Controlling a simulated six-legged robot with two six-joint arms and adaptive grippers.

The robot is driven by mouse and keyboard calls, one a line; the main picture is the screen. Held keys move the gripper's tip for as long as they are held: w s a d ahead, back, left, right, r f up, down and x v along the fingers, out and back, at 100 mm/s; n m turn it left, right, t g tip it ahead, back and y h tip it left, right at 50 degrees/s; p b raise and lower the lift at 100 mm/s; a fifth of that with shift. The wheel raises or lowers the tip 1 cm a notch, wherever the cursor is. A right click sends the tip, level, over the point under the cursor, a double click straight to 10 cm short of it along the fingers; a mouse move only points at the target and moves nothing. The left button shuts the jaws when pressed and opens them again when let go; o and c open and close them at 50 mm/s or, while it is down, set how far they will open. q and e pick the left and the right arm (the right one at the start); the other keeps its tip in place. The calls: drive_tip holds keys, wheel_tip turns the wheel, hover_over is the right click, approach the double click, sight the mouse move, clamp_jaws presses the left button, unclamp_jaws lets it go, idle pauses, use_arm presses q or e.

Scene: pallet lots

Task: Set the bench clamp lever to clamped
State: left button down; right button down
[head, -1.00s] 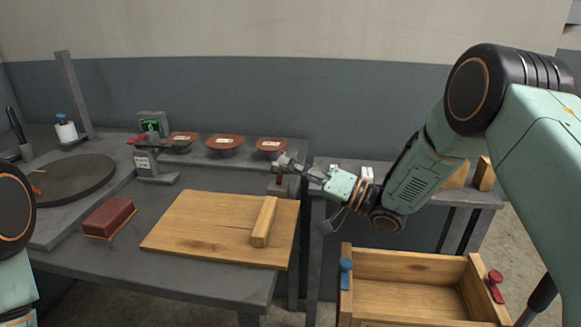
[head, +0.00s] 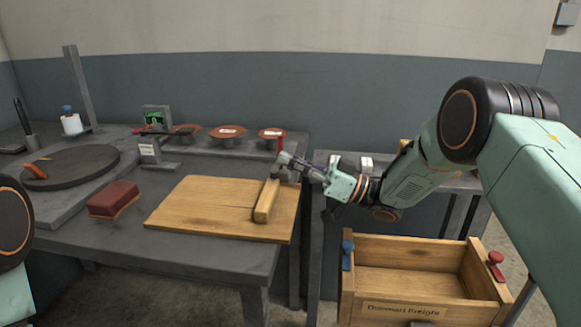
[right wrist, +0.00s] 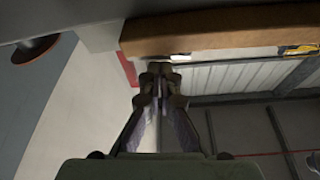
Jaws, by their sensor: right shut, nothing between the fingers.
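A small red upright piece (head: 280,143), which looks like the clamp lever, stands at the bench's right back edge, behind the cutting board. My right gripper (head: 279,164) is just below and in front of it, above the far end of the wooden bar. The clamp body is mostly hidden by the gripper, and I cannot tell whether the fingers touch the lever. In the right wrist view the gripper (right wrist: 160,72) is shut and empty, with a red strip (right wrist: 127,68) close to the left of its fingertips. My left gripper is out of view.
The wooden bar (head: 266,201) lies on the cutting board (head: 200,208). A red-brown block (head: 114,198), a scale display (head: 157,117) and several brown dishes (head: 227,132) are on the bench. An open wooden crate (head: 416,310) with blue and red levers stands at the right front.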

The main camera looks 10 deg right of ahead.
drive_tip(key=shift+f+n, duration=0.2)
drive_tip(key=shift+n, duration=0.3)
drive_tip(key=shift+s+a+r+g, duration=0.1)
drive_tip(key=shift+s+a+g, duration=0.25)
drive_tip(key=shift+s+g, duration=0.05)
drive_tip(key=shift+w+d+f, duration=0.15)
drive_tip(key=shift+d+f, duration=0.05)
drive_tip(key=shift+f, duration=0.05)
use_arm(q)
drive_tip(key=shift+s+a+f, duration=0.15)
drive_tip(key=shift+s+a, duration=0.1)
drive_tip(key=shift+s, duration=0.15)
use_arm(e)
drive_tip(key=shift+a+r, duration=0.1)
